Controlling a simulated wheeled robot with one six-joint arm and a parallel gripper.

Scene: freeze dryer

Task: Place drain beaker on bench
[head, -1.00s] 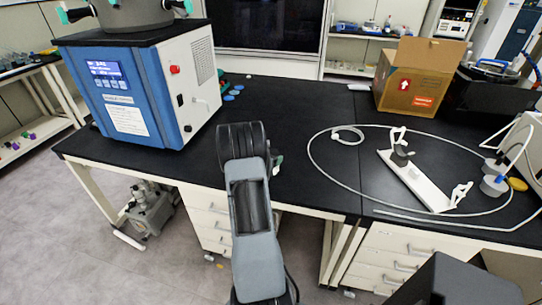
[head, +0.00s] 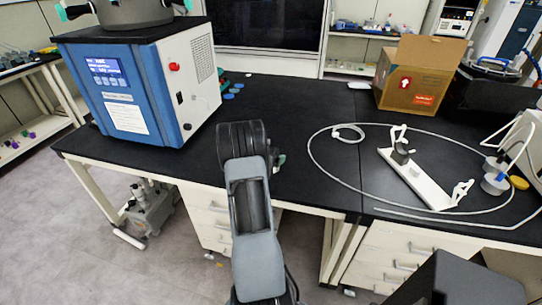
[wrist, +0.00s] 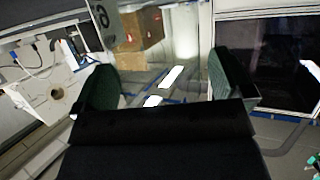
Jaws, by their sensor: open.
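I cannot clearly make out the drain beaker in either view. My gripper is mostly hidden behind my arm in the head view, where a small dark green part of it (head: 280,161) shows just over the black bench (head: 310,185). In the wrist view my gripper (wrist: 162,86) has its two dark green fingers wide apart. Between them are a pale, greyish area and bright white patches; I cannot tell whether clear glass is there. No held object is distinct.
A blue and white freeze dryer (head: 145,90) stands on the bench at left. A cardboard box (head: 415,80) is at the back right. A white stand (head: 420,182) lies inside a loop of pale tubing (head: 312,160) at right. Bare bench lies between dryer and tubing.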

